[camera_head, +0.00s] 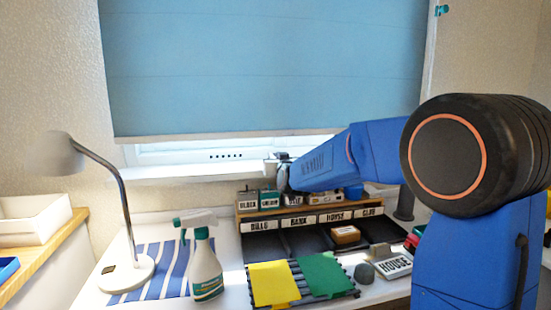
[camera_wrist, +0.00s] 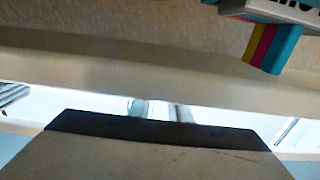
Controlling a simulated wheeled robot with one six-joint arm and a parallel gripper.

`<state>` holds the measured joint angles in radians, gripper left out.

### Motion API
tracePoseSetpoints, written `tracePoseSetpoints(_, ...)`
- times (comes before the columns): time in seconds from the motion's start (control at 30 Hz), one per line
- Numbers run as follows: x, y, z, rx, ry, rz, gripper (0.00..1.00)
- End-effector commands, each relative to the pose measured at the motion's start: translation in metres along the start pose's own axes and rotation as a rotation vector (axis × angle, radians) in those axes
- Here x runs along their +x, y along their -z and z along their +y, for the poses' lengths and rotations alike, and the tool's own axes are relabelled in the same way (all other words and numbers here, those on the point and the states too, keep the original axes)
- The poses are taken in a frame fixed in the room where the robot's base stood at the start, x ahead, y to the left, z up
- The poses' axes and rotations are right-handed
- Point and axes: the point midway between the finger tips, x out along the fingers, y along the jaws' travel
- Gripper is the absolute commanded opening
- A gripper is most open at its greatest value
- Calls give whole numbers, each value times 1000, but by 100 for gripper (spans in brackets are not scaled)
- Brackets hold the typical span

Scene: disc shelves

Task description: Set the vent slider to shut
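The vent shows in the head view as a row of small dark slots (camera_head: 225,156) in the pale window frame below the blue blind. I cannot make out the slider knob or its position; my gripper covers the frame just right of the slots. My gripper (camera_head: 272,164) is at the window frame, above the sill and to the right of the slots. In the wrist view two grey finger-like shapes (camera_wrist: 160,110) stand against the bright window, partly hidden behind a dark edge. Whether they hold anything is unclear.
Below my arm stands a desk organizer (camera_head: 285,207) with labelled compartments and small boxes on top. A lamp (camera_head: 125,205) and a spray bottle (camera_head: 205,268) stand to the left. The blue blind (camera_head: 260,65) hangs close above. The sill (camera_head: 170,174) is clear on the left.

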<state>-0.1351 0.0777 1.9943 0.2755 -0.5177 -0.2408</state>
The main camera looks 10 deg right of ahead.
Motion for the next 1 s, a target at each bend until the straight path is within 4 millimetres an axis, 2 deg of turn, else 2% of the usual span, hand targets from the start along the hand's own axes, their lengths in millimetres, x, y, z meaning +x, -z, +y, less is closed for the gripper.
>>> tracePoseSetpoints(0.17, 0, 0, -2, 0, 1, 0, 0)
tracePoseSetpoints(0.27, 0, 0, -11, 0, 2, 1, 0)
tracePoseSetpoints(0.8, 0, 0, -114, 1, 4, 2, 0)
tracePoseSetpoints(1.0, 0, 1, -133, 1, 0, 2, 0)
